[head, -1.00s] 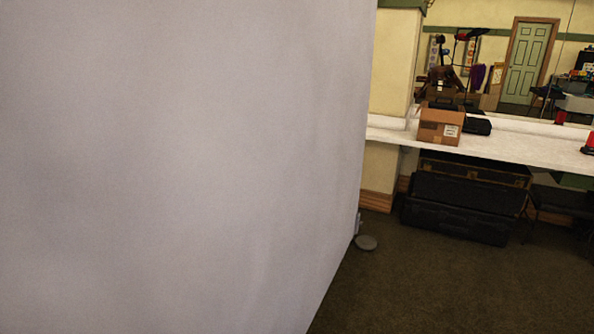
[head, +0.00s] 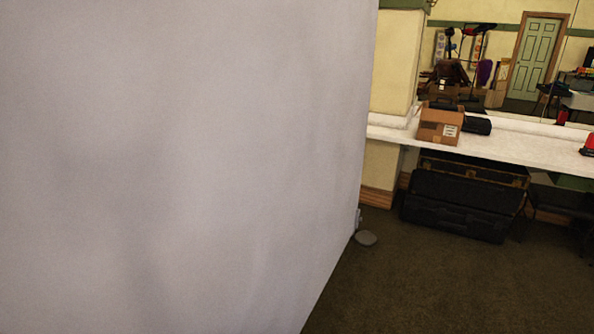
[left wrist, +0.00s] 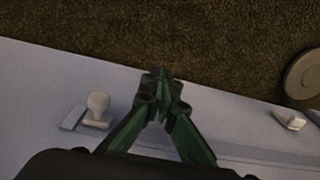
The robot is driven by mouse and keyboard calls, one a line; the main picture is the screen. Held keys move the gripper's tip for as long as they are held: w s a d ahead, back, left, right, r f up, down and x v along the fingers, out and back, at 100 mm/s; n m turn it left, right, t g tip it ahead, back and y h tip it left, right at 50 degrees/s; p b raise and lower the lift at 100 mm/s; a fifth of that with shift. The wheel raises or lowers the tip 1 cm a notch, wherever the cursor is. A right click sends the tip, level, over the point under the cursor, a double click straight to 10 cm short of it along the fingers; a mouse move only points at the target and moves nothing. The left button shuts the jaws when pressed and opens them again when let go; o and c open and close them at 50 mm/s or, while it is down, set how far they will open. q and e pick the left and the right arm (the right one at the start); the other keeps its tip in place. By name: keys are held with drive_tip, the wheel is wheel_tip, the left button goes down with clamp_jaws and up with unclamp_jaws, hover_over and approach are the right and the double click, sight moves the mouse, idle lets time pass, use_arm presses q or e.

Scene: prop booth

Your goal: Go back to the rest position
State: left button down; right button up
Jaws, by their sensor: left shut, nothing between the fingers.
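My left gripper (left wrist: 158,82) shows in the left wrist view with its two green and dark fingers closed tip to tip and nothing held. Behind it are a pale panel surface (left wrist: 40,85) and brown carpet (left wrist: 200,30). Neither gripper shows in the head view, and my right gripper is in no view.
A white counter (head: 520,150) holds a cardboard box (head: 439,124); a black case (head: 458,205) stands below. Carpet (head: 430,285) is clear at the lower right.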

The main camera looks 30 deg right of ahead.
use_arm(q)
drive_tip(key=shift+s+f, duration=0.15)
drive_tip(key=shift+s, duration=0.05)
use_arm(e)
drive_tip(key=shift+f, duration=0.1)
